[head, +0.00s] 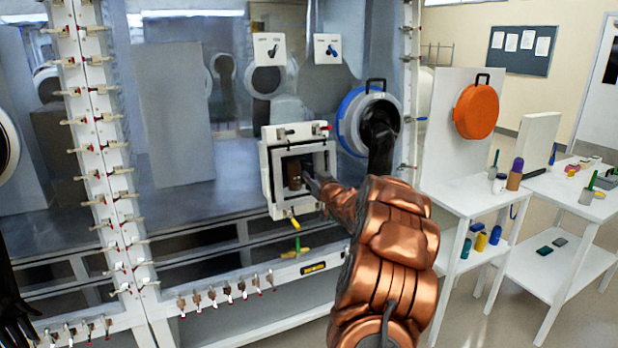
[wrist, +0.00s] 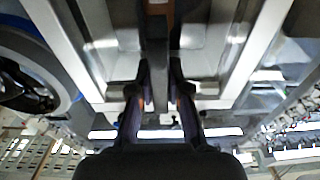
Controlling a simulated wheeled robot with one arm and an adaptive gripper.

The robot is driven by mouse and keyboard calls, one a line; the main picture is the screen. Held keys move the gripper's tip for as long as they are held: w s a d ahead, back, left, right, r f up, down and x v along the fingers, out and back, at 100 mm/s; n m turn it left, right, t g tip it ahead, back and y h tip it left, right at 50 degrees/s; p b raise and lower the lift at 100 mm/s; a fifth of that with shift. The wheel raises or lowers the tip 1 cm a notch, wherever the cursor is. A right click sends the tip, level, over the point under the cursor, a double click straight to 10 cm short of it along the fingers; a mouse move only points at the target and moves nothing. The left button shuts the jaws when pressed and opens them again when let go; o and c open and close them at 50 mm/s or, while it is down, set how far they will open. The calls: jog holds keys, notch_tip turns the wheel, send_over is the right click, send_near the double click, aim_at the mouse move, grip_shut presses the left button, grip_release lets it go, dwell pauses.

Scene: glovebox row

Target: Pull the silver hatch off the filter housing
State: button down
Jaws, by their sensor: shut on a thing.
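The white, square filter housing (head: 267,180) stands out from the glovebox front in the head view. The silver hatch (head: 322,162) sits within its frame; a brown patch shows at its middle, and I cannot tell what that is. My gripper (head: 309,184) reaches to the hatch from the right, and its fingertips are partly hidden. In the wrist view my gripper (wrist: 158,88) is shut on a grey upright bar, the hatch's handle (wrist: 155,55), with a finger on each side. Bright silver surfaces of the hatch (wrist: 203,62) show behind it. I see no clear gap around the hatch.
A blue-rimmed round port (head: 350,118) is close to the right of the housing, behind my arm. A yellow-handled valve (head: 295,222) is just below. White tables with an orange round cover (head: 476,110) and small items stand at right. Clamps line the glovebox posts (head: 103,130).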

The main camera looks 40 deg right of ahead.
jog(key=shift+s+a+r, duration=0.15)
jog(key=shift+s+r, duration=0.05)
jog(key=shift+s, duration=0.2)
jog(key=shift+s+a+r, duration=0.1)
jog(key=shift+s+r, duration=0.05)
jog(key=shift+s, duration=0.25)
jog(key=shift+s+a+b, duration=0.25)
jog(key=shift+s+b, duration=0.05)
jog(key=shift+s, duration=0.4)
jog(key=shift+v, duration=1.7)
jog(key=shift+r, duration=0.2)
